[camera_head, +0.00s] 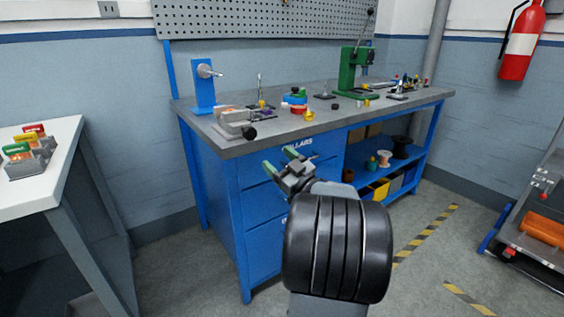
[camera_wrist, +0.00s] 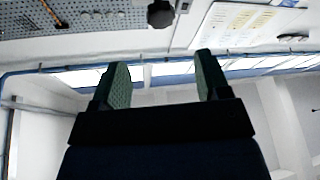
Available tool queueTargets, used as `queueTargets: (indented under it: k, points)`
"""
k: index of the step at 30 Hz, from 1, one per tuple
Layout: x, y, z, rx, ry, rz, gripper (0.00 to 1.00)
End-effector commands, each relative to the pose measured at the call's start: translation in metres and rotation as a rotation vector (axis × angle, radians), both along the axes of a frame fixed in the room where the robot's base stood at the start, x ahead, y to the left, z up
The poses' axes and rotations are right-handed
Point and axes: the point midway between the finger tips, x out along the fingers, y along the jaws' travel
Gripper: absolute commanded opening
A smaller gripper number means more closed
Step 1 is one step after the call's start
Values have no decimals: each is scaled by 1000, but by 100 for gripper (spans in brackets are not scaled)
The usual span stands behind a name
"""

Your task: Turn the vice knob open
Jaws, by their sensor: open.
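The grey vice (camera_head: 233,121) sits at the front left corner of the workbench (camera_head: 300,128). Its round black knob (camera_head: 249,132) faces out over the front edge. My gripper (camera_head: 279,160) is in front of the bench drawers, a little lower and to the right of the knob, apart from it. Its two green-padded fingers are open and empty. In the wrist view the open fingers (camera_wrist: 161,65) point up the picture. A dark lobed knob (camera_wrist: 160,13), apparently the vice knob, shows beyond and between them at the top edge.
A blue stand (camera_head: 203,90) is behind the vice. Small parts and a green press (camera_head: 350,72) stand farther right on the bench. A white table (camera_head: 40,180) with coloured bins is at left. A cart (camera_head: 535,225) is at right. Floor between is clear.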

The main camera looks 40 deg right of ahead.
Motion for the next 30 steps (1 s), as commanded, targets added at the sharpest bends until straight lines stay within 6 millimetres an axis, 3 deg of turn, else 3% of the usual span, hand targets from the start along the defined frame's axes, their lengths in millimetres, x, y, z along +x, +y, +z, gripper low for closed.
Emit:
queueTargets:
  k: [6, 17, 27, 30]
  points:
    - [-10, 0, -3, -1, 0, 1, 69]
    - [-10, 0, 1, 0, -1, 1, 69]
    - [-1, -3, 63, 86, 59, 13, 69]
    - [2, -3, 73, 137, 99, 11, 69]
